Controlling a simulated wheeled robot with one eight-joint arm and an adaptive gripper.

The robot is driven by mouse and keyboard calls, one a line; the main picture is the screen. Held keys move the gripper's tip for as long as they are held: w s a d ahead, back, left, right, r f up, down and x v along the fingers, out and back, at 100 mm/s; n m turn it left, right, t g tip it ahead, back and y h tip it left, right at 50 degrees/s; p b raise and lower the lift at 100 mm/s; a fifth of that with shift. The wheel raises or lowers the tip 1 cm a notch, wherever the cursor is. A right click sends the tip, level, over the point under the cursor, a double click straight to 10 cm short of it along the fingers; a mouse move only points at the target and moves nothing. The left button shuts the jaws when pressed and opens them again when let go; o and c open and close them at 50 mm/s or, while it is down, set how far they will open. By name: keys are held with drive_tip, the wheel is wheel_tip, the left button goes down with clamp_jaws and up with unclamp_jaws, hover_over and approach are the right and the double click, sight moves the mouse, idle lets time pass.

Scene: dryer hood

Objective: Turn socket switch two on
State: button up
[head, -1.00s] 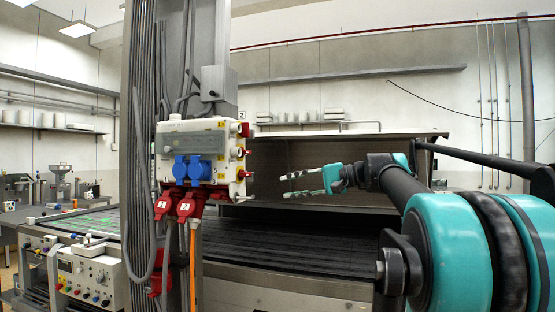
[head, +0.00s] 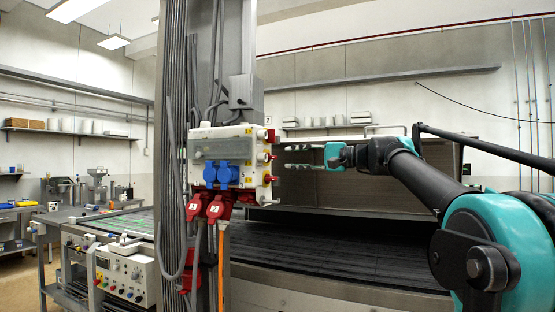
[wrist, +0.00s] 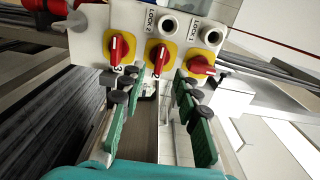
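The grey-white socket box (head: 230,145) hangs on the metal column, with red switches along its right side. In the wrist view three red switches on yellow plates show: left (wrist: 119,48), middle (wrist: 160,57) and right (wrist: 200,65). The left and middle handles stand roughly upright in the picture; the right one lies nearly crosswise. The left label reads 3; the others are hard to read. My gripper (wrist: 160,82) is open and empty, its green fingers on either side of the middle switch's line, apparently short of it. In the head view my gripper (head: 288,157) is just right of the box.
Blue sockets (head: 222,174) and red plugs (head: 206,208) with cables are on the box's front and underside. Two round lock knobs (wrist: 169,25) sit beside the switches. The dark dryer belt (head: 330,245) lies below, under the open hood.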

sight(275, 158)
drive_tip(key=x, duration=0.6)
clamp_jaws()
